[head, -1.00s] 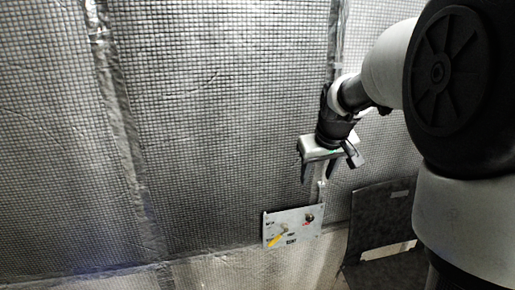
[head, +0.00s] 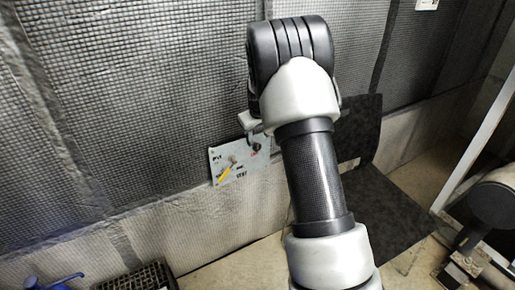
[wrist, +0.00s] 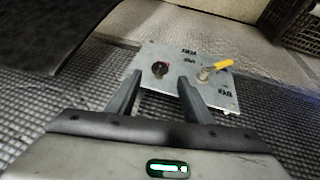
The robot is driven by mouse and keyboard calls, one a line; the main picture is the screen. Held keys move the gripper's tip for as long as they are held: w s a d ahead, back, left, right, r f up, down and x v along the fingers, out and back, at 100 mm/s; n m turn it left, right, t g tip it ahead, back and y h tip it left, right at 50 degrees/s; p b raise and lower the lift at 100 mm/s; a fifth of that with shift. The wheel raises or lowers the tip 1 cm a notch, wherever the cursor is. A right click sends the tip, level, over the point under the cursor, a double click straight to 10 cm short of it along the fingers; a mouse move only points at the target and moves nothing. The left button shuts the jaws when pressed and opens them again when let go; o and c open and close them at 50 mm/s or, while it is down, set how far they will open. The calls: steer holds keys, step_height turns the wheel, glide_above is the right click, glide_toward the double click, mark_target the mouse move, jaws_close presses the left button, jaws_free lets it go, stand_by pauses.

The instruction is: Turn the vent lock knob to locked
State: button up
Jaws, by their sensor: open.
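A light grey control panel (head: 215,154) is on the wall left of my arm in the head view. It also fills the upper middle of the wrist view (wrist: 218,93), seen upside down. It carries a dark round knob (wrist: 160,69) with a small red mark beside it, and a yellow-handled lever (wrist: 218,69). The knob (head: 256,147) and lever (head: 225,173) show in the head view too. My gripper (wrist: 160,77) is open and empty. The knob appears between its fingertips; contact is not visible. My arm hides most of the gripper in the head view. The panel's lettering is too blurred to read surely.
A dark board (head: 360,125) stands behind and right of my arm. A black crate (head: 135,277) and a blue object (head: 55,281) are at the lower left. Dark equipment (head: 490,205) is at the right. Mesh-covered wall surrounds the panel.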

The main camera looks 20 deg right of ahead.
mark_target(258, 146)
steer(key=b+x, duration=0.1)
steer(key=x, duration=0.6)
steer(key=shift+w+f, duration=0.1)
steer(key=c, duration=1.1)
steer(key=shift+o, duration=0.2)
